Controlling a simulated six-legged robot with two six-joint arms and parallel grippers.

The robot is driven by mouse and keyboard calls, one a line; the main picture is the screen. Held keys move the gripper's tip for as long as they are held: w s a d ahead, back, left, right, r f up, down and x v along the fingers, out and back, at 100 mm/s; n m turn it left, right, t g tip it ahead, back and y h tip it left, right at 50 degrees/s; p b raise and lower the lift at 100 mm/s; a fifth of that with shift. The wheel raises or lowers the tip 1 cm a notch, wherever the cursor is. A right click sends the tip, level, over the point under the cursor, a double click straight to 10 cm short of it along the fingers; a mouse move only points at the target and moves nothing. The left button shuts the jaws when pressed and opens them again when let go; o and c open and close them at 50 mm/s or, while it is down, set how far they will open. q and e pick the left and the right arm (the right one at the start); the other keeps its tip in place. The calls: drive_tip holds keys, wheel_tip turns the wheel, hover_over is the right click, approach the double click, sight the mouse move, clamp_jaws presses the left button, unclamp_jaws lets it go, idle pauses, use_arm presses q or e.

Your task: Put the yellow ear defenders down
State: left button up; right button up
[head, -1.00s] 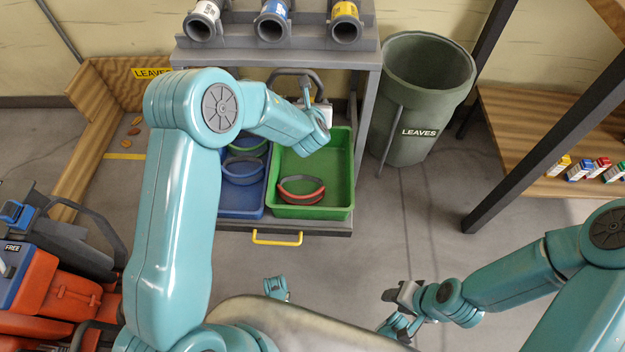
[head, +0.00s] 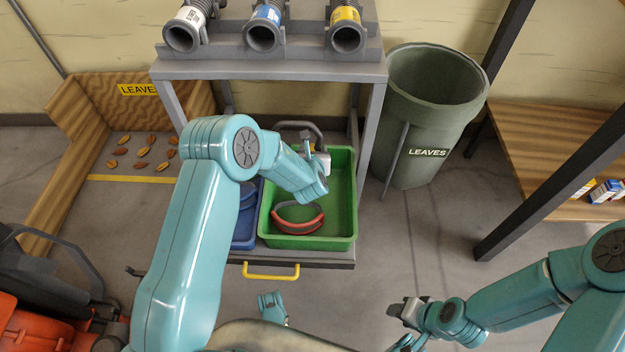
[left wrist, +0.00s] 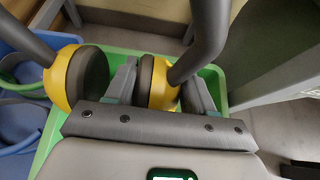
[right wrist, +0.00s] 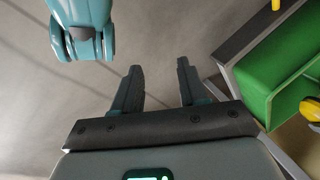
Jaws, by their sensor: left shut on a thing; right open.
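The yellow ear defenders (left wrist: 155,84) hang in my left gripper (left wrist: 160,88), one yellow cup between its fingers; the other cup is left of them in the left wrist view. In the head view my left gripper (head: 320,168) is over the back of the green tray (head: 352,195), with the dark headband (head: 300,128) behind it. I cannot tell whether the ear defenders touch the tray. They partly show at the right edge of the right wrist view (right wrist: 312,108). My right gripper (right wrist: 155,90) is open and empty, over bare floor.
A grey shelf (head: 270,70) overhangs behind. A green leaf bin (head: 430,110) and dark posts stand right. The floor at front centre is clear.

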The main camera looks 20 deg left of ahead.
use_arm(q)
wheel_tip(320, 180, down, 5)
drive_tip(key=shift+f+b, duration=0.15)
drive_tip(key=shift+b, duration=0.55)
wheel_tip(320, 180, down, 4)
drive_tip(key=shift+f+b, duration=0.2)
drive_tip(key=shift+b, duration=0.75)
drive_tip(key=shift+r, duration=0.15)
use_arm(e)
drive_tip(key=shift+t, duration=0.6)
drive_tip(key=f, duration=0.1)
drive_tip(key=w+f, duration=0.2)
drive_tip(key=shift+w+d+f, duration=0.2)
drive_tip(key=shift+d+f, duration=0.1)
drive_tip(key=shift+f, duration=0.05)
use_arm(q)
drive_tip(key=o, duration=1.2)
drive_tip(key=shift+f, duration=0.2)
